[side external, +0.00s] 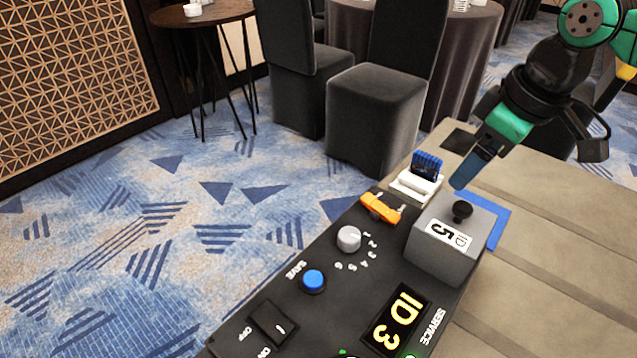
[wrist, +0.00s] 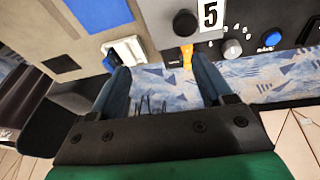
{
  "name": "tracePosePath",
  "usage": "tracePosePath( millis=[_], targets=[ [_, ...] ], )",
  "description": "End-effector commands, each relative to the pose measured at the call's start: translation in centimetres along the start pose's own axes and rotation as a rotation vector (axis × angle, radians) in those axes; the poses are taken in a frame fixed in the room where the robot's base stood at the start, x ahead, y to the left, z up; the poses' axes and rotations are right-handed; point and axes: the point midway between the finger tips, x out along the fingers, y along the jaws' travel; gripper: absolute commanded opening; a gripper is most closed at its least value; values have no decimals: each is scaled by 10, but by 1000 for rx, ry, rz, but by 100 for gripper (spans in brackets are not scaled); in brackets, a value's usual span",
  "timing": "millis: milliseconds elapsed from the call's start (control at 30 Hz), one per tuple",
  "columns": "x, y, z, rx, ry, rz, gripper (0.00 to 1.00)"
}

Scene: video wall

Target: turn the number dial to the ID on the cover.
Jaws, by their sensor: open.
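The grey number dial (side external: 349,239) sits on the black panel with the numbers 1 to 6 around it. Its pointer is too small to read. It also shows in the wrist view (wrist: 232,48). The grey cover (side external: 442,262) has a black knob and a white label reading "ID 5" (side external: 449,238). The display (side external: 398,318) reads "ID 3". My gripper (side external: 466,180) is open and empty, above the far end of the panel near the cover's knob, away from the dial. In the wrist view my gripper (wrist: 160,66) has its two fingers wide apart.
A blue SAVE button (side external: 314,281) and an on/off switch (side external: 272,322) lie nearer on the panel. An orange part (side external: 380,208) and a white holder (side external: 414,184) with a blue piece stand at the far end. A blue patch (side external: 497,222) lies beside the cover.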

Motion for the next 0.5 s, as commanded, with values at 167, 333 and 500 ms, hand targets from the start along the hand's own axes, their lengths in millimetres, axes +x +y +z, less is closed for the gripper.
tracePosePath(
  millis=[167,333,500],
  targets=[
    [29,-53,-49,-284,-119,-82,73],
    [53,-96,-69,-472,-200,-133,73],
    [66,-115,-73,-551,-234,-154,73]
  ],
)
